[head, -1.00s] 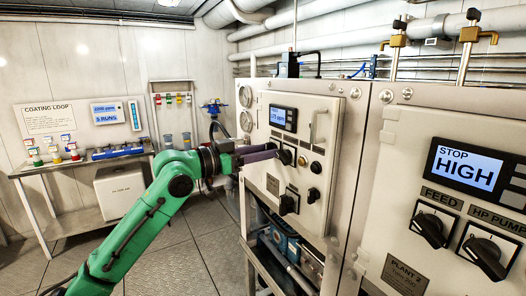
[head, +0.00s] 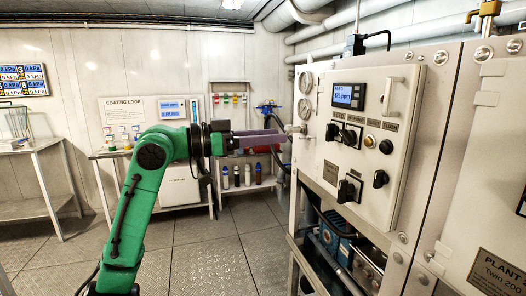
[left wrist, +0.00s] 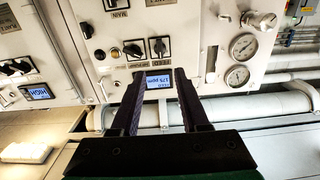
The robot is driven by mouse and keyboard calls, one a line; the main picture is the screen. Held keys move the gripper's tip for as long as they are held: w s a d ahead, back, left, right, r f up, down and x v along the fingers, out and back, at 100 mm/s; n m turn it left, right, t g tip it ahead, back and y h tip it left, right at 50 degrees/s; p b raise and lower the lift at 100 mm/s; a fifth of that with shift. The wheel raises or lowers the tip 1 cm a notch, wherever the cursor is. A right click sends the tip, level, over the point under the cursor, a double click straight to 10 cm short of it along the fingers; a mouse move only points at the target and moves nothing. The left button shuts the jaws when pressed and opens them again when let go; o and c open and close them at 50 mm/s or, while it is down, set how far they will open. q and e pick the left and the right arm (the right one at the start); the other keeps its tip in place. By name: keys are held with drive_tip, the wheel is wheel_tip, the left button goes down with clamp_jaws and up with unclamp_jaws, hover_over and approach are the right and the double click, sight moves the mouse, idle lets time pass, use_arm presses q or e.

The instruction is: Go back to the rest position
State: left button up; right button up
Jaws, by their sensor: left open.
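My left gripper (head: 284,140) is at the end of the green arm, left of the white control panel (head: 392,160). Its two dark purple fingers are apart with nothing between them. In the left wrist view, the open fingers (left wrist: 158,76) point toward the panel, which appears upside down, with the small display (left wrist: 160,81) showing between them. The display (head: 348,96) reads about 175 ppm in the head view. Black rotary knobs (head: 349,187) sit below it. The fingertips look clear of the knobs. My right gripper is not in view.
Pressure gauges (head: 306,83) and a blue valve (head: 268,107) are near the panel's left edge. A bench with the coating loop sign (head: 123,108) stands behind my arm. Another table (head: 32,208) is at the far left. The plated floor (head: 195,255) between is clear.

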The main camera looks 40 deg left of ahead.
use_arm(q)
drive_tip(key=shift+s+a, duration=0.35)
drive_tip(key=shift+s, duration=0.3)
